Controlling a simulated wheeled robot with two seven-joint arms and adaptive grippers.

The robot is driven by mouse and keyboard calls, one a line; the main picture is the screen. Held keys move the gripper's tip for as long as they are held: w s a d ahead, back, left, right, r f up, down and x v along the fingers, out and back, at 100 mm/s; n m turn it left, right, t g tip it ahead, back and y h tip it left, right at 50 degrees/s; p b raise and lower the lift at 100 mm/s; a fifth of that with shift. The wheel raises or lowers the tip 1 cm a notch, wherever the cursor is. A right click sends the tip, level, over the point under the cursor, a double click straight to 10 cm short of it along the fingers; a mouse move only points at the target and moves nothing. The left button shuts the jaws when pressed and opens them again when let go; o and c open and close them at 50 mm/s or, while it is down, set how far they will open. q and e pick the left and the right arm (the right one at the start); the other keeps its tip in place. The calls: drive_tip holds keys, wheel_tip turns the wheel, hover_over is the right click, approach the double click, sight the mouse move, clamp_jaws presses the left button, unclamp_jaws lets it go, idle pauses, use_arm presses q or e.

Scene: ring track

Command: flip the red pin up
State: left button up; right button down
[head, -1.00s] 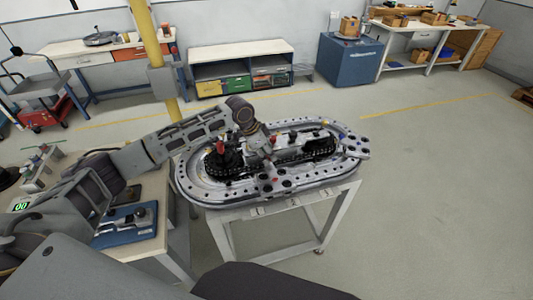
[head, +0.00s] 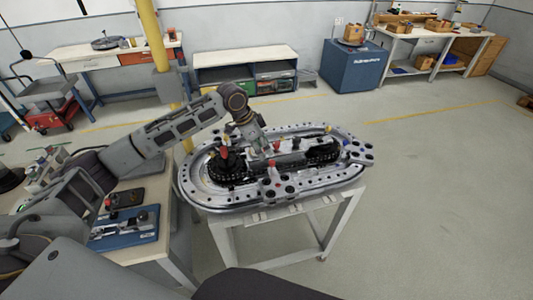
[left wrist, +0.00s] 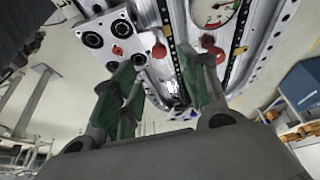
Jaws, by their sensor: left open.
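The oval metal ring track (head: 190,185) stands on a white-legged stand. A red upright piece (head: 224,153) shows at the left of its middle, and a small red part (head: 277,146) sits near my gripper. My left gripper (head: 265,152) hangs above the track's middle, pointing down; its fingertips are hard to make out there. In the left wrist view its two green fingers (left wrist: 160,80) are spread with nothing between them. Beyond them are a red knob (left wrist: 159,50) and another red piece (left wrist: 208,41). I cannot tell which red part is the pin. My right gripper is not in view.
A workbench with a blue fixture (head: 124,228) stands left of the track, close under my left arm. A yellow post (head: 157,40) rises behind the arm. A blue cabinet (head: 354,66) stands at the back. The floor right of the track is clear.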

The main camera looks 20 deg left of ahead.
use_arm(q)
drive_tip(key=shift+v, duration=2.4)
drive_tip(key=shift+d+f, duration=0.1)
